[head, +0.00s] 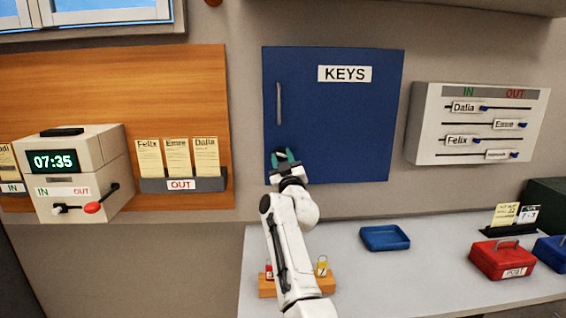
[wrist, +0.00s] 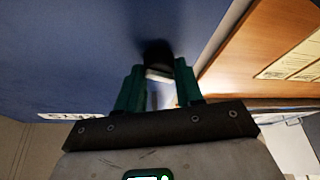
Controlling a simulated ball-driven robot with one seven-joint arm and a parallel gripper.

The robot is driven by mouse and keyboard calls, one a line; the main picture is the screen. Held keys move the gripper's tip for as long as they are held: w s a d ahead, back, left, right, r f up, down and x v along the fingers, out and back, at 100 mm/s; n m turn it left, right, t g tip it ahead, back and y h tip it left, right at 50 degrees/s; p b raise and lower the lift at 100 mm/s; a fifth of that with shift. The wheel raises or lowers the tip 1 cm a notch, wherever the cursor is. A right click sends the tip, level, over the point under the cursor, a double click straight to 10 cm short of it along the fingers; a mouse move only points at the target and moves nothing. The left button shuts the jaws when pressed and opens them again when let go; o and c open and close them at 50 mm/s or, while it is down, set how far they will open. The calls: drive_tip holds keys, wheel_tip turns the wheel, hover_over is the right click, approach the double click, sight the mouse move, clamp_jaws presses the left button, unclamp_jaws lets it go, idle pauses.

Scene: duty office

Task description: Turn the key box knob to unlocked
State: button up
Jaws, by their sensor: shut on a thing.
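The blue key box (head: 345,130) hangs on the wall, with a "KEYS" label (head: 344,74) and a vertical grey handle (head: 279,103) on its left side. My gripper (head: 284,157) is at the lower left of its door, with green fingers. In the wrist view my gripper (wrist: 158,80) is shut on a dark round knob (wrist: 157,52) with a pale part, which stands out from the blue door. The fingers sit on both sides of the knob. In the head view my gripper hides the knob. I cannot tell which way the knob is turned.
A time clock (head: 75,170) and a card rack (head: 182,185) are to the left. A slider board (head: 475,125) is on the right wall. The desk (head: 400,280) below holds a blue tray (head: 384,238), a red cash box (head: 503,260) and a wooden block (head: 268,287) with tags.

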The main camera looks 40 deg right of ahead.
drive_tip(key=m+h, duration=0.1)
drive_tip(key=m, duration=0.1)
drive_tip(key=m+g+h, duration=0.1)
drive_tip(key=m, duration=0.2)
drive_tip(key=shift+w+a+m+h, duration=0.15)
drive_tip(key=shift+a+m+h, duration=0.15)
drive_tip(key=shift+h, duration=0.1)
drive_tip(key=m+g+h, duration=0.1)
drive_tip(key=m, duration=0.1)
drive_tip(key=m+g+h, duration=0.1)
drive_tip(key=m, duration=0.2)
drive_tip(key=m+g, duration=0.1)
drive_tip(key=m, duration=0.2)
drive_tip(key=m+g+h+p, duration=0.1)
drive_tip(key=m, duration=0.2)
drive_tip(key=shift+w+a+r+g, duration=0.1)
drive_tip(key=shift+r+g, duration=0.05)
drive_tip(key=shift+g, duration=0.15)
drive_tip(key=shift+m+g+h+p, duration=0.4)
drive_tip(key=shift+m+g+p, duration=0.35)
drive_tip(key=shift+m, duration=1.15)
drive_tip(key=o, duration=1)
drive_tip(key=shift+o, duration=0.2)
